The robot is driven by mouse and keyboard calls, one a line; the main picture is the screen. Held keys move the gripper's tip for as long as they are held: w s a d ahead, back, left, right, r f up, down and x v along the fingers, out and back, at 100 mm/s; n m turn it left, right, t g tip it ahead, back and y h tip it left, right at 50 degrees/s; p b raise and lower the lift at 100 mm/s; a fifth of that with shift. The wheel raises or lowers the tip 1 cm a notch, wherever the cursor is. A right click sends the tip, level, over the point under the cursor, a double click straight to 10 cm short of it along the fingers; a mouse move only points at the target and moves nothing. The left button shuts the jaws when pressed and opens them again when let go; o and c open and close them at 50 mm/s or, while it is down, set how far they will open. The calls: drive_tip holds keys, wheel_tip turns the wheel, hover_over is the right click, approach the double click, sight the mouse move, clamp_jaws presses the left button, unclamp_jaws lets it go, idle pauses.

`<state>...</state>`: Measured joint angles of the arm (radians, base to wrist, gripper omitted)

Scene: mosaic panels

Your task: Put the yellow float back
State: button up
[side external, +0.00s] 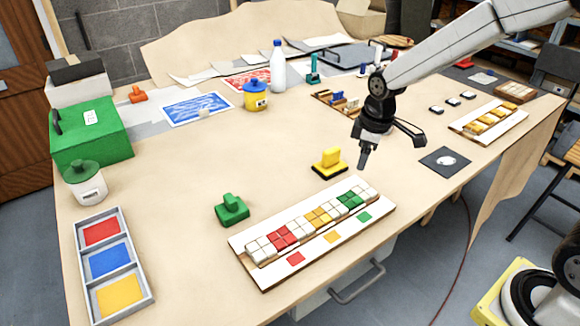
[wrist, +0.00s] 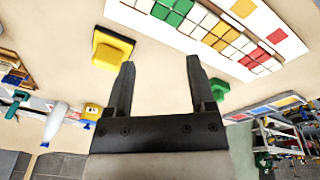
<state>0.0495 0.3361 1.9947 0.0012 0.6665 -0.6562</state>
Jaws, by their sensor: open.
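The yellow float (side external: 330,162) rests on the bench just behind the mosaic panel (side external: 262,278), with its handle upward. It also shows in the wrist view (wrist: 112,48), left of my fingers. My gripper (side external: 365,156) is above the bench, to the right of the yellow float and apart from it. In the wrist view my gripper (wrist: 160,62) has its two fingers spread, with nothing between them.
A green float (side external: 232,209) stands left of the panel. A tray (side external: 151,294) with red, blue and yellow compartments lies at the left. An orange-red float (side external: 137,94) and yellow pot (side external: 255,97) stand farther back. The bench around the yellow float is mostly clear.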

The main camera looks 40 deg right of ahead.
drive_tip(key=s+a+f+m+t, duration=0.1)
drive_tip(key=s+m, duration=0.6)
drive_tip(key=s, duration=0.7)
drive_tip(key=shift+s+a+f, duration=0.2)
drive_tip(key=shift+a+f, duration=0.35)
drive_tip(key=shift+f, duration=0.25)
